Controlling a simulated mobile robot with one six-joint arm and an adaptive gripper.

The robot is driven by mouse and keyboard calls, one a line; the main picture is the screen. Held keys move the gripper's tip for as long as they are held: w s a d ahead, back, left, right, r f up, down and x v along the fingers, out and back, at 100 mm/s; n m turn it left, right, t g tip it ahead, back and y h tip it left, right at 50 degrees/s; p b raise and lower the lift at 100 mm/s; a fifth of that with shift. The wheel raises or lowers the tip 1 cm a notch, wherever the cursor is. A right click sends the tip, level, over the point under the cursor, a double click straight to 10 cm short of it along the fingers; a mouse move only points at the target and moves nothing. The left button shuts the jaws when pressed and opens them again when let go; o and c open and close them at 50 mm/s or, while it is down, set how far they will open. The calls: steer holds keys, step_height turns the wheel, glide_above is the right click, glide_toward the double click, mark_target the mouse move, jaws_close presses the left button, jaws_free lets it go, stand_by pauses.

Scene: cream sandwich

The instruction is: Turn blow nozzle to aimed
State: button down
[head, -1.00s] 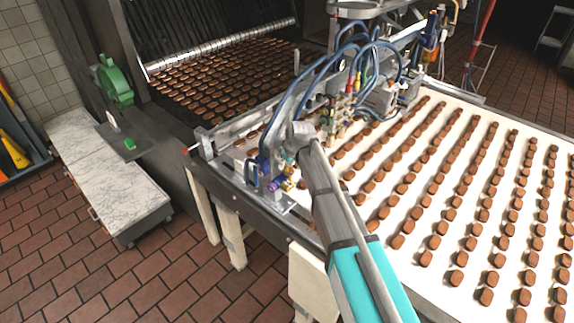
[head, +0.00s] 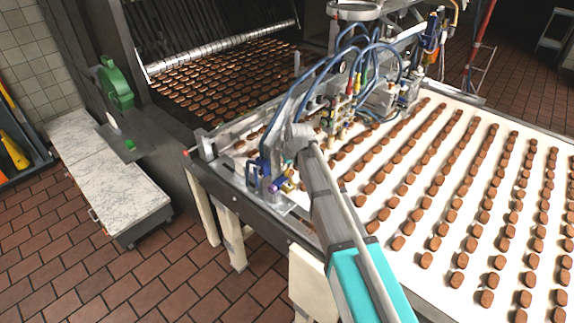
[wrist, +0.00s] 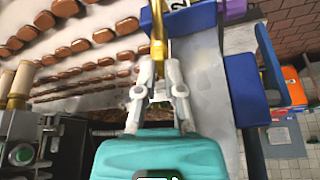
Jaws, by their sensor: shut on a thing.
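The blow nozzle appears to be the slim brass piece (wrist: 158,42) at the top centre of the wrist view, pointing away from me between my fingertips. My gripper (wrist: 160,68) is shut on it. Beside it to the right are blue blocks (wrist: 245,88), a grey metal plate and a purple part (wrist: 232,10). In the head view the purple part (head: 275,186) sits at the near corner of the conveyor machine, with brass fittings beside it. My arm covers much of my gripper there, so the nozzle's angle is hard to judge.
Rows of brown sandwiches cover the white belt (head: 390,205) to the right. Blue hoses (head: 315,72) and depositor parts crowd the space behind my gripper. A marble-topped cabinet (head: 110,180) stands at the left. Tiled floor lies open in front.

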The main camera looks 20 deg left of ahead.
steer(key=c, duration=0.8)
jaws_free()
steer(key=shift+o, duration=0.2)
steer(key=shift+r+n, duration=0.1)
steer(key=shift+n, duration=0.2)
steer(key=p+v, duration=1.3)
steer(key=v, duration=0.1)
steer(key=s+d+f+m+b, duration=0.1)
steer(key=d+f+b, duration=0.3)
steer(key=d, duration=0.4)
steer(key=s+d+f+m+g+h+b, duration=0.1)
steer(key=s+d+f+m+b, duration=0.1)
steer(key=d+f+b, duration=0.3)
steer(key=s+d+f+m+h+b, duration=0.1)
steer(key=d+f+b, duration=0.4)
steer(key=d, duration=0.8)
steer(key=shift+s+f+m+g, duration=0.35)
steer(key=shift+f+m, duration=0.25)
steer(key=shift+m, duration=0.3)
